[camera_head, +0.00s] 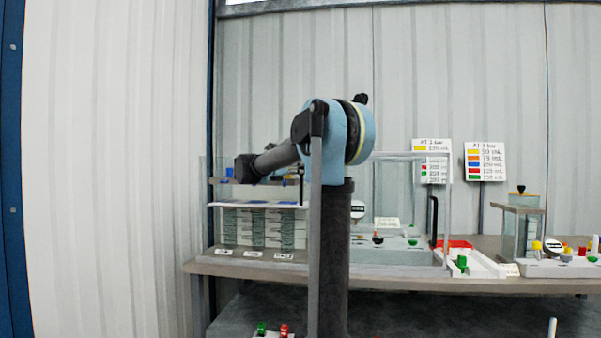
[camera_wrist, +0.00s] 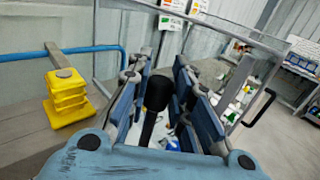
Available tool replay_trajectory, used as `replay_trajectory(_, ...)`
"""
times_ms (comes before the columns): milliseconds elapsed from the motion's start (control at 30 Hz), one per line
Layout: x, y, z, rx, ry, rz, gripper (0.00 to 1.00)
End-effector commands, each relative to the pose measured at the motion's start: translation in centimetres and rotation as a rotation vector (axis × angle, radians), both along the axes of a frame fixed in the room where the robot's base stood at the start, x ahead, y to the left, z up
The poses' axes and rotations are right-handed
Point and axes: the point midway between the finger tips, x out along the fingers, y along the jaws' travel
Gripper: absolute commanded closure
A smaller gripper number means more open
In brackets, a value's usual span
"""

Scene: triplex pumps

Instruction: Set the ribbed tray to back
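No thing in view can be named the ribbed tray with certainty. The closest match is a stack of pale green, ridged layers (camera_head: 265,228) in the clear case at the left end of the bench, with small white labels in front. My gripper (camera_head: 243,168) is at the upper left of that case in the head view, at the end of my dark forearm. In the wrist view its blue fingers (camera_wrist: 160,95) stand apart. A black rounded knob on a stem (camera_wrist: 157,92) shows between them; I cannot tell whether they touch it.
A clear framed case (camera_head: 412,210) with a black handle stands mid-bench. My arm hides part of the bench.

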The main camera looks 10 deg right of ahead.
Motion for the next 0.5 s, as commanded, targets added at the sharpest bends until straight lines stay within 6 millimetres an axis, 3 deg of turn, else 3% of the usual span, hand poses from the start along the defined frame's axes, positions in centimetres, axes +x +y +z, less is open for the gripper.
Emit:
replay_trajectory(267,0.5,-0.1,0.0,0.000,0.000,0.002,1.00)
replay_trajectory(500,3.2,-1.1,0.1,-0.001,0.000,0.003,1.00)
